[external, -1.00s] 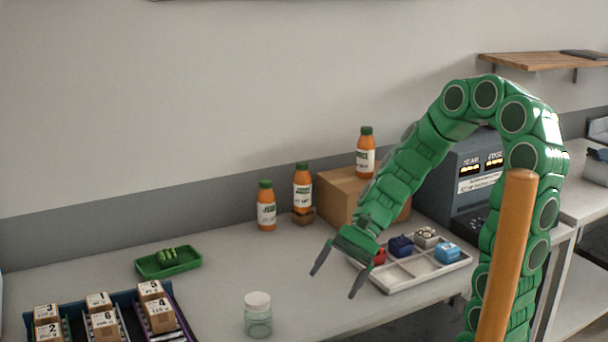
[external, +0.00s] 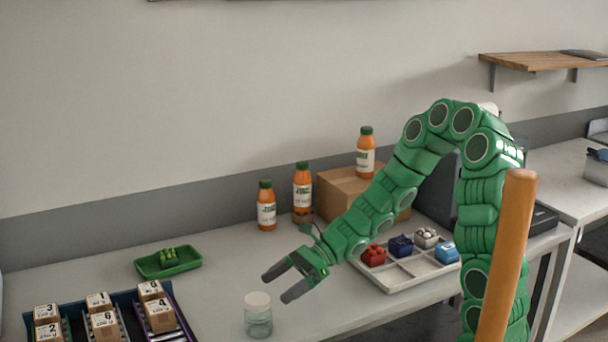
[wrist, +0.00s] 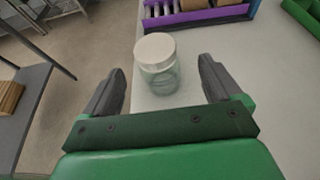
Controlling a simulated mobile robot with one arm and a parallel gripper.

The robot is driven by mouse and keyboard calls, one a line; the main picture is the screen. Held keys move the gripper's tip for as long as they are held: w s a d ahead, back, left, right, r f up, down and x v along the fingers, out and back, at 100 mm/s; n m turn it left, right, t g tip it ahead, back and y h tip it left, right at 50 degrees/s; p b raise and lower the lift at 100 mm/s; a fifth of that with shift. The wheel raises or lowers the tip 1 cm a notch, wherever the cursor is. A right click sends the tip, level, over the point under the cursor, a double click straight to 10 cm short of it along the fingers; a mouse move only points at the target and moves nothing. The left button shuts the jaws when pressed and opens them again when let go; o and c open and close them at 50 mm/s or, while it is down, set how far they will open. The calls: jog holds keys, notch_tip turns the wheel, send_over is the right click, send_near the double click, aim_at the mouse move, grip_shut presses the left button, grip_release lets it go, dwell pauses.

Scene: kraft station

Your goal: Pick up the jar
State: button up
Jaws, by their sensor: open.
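The jar (external: 258,317) is clear glass with a white lid and stands upright on the table near its front edge. In the wrist view the jar (wrist: 157,66) is ahead of my gripper, roughly between the lines of the two fingers and a little beyond their tips. My gripper (external: 278,284) is open and empty, above and slightly right of the jar in the external view. Its two dark fingers also show spread apart in the wrist view (wrist: 162,74). The jar is not touched by the fingers as far as I can see.
A bin rack with small numbered boxes (external: 103,324) stands left of the jar. A green tray (external: 168,262) lies behind it. Orange bottles (external: 266,207) and a cardboard box (external: 338,196) are at the back. A white compartment tray (external: 405,283) lies to the right.

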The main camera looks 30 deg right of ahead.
aim_at(267, 295)
jog(key=shift+s+x, duration=0.15)
jog(key=shift+x, duration=1.7)
jog(key=shift+s+x, duration=0.2)
jog(key=shift+x, duration=1.65)
jog(key=c, duration=1.2)
jog(key=shift+r, duration=0.15)
